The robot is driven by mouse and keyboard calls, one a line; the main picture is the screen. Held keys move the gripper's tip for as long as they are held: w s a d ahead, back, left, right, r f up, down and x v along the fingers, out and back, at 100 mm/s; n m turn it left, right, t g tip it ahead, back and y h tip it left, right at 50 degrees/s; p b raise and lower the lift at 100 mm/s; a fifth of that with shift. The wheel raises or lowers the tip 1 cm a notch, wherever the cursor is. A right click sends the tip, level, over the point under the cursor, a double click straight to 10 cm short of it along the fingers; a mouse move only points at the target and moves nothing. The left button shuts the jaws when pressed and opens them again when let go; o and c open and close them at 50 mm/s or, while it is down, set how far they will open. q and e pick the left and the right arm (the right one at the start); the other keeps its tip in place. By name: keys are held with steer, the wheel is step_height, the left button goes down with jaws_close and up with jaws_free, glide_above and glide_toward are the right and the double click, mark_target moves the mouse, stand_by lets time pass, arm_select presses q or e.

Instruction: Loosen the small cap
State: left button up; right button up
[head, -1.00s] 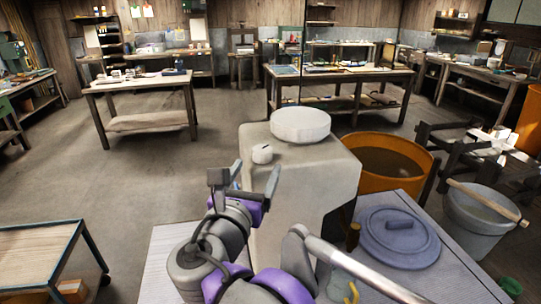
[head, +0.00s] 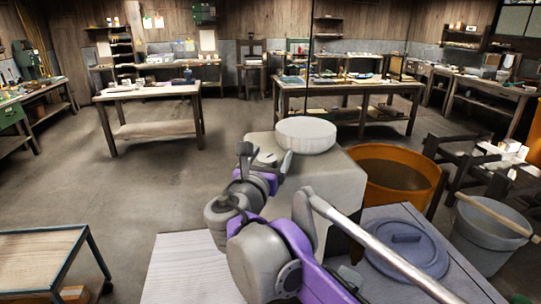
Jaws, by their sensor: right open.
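The small pale cap (head: 268,158) is on top of the large whitish block-shaped mould (head: 335,175), in front of and left of the big round white cap (head: 306,135). My right gripper (head: 266,152) is open at the small cap, with one finger on its left and the other on its right in the picture. The gripper body hides the cap's lower part, and I cannot tell whether the fingers touch it. My left gripper is not in view.
An orange tub (head: 395,175) stands right of the mould. A blue-grey lid (head: 407,251) lies on a grey surface in front of it. A grey bucket (head: 488,235) is farther right. A low table (head: 40,262) stands at left, with open floor behind it.

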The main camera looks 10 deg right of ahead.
jaws_close()
stand_by(0.5)
